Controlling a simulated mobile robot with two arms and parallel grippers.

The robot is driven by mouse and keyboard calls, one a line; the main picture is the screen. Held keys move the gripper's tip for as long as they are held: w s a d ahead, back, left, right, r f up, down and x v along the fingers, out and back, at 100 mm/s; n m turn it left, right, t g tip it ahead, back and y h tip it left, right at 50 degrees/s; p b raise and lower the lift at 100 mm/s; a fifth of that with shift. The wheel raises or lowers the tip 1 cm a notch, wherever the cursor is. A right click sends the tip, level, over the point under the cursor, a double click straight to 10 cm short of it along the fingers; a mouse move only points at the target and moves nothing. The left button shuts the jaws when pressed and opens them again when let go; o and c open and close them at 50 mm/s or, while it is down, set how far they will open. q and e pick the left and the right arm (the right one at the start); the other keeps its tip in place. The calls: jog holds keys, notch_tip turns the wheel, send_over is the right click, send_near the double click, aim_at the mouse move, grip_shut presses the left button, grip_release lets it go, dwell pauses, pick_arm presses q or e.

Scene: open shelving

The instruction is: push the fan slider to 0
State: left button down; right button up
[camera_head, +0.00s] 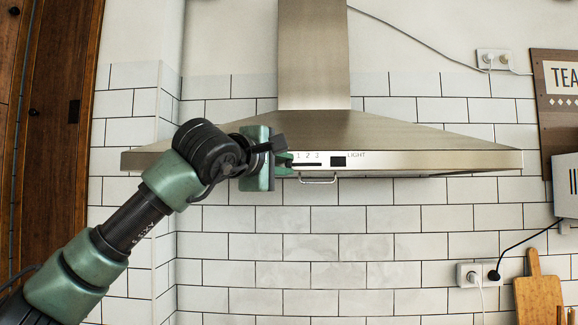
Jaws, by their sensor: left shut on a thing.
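The range hood (400,135) is steel, with a control strip along its front edge. The fan slider's dark slot (308,164) shows under the marks 1, 2 and 3. The slot's left end and the 0 mark are hidden behind my left gripper (284,160). That gripper reaches in from the left, with its fingers at the left part of the slot. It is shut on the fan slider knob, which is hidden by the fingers. My right gripper is not in view.
A dark light switch (338,161) sits right of the slot, and a metal handle (317,180) hangs below it. A wooden door (55,120) stands at the left. A cutting board (538,295) and a wall socket (478,274) are at lower right.

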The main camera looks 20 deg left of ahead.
pick_arm(q)
jog(key=c, duration=1.5)
grip_release()
jog(key=shift+f, duration=0.2)
jog(key=shift+o, duration=0.9)
jog(key=shift+a, duration=0.1)
jog(key=shift+s+a+r, duration=0.1)
jog(key=shift+s, duration=0.15)
jog(key=s+b, duration=0.3)
jog(key=s, duration=0.4)
jog(key=shift+s+a, duration=0.2)
jog(key=shift+a, duration=0.25)
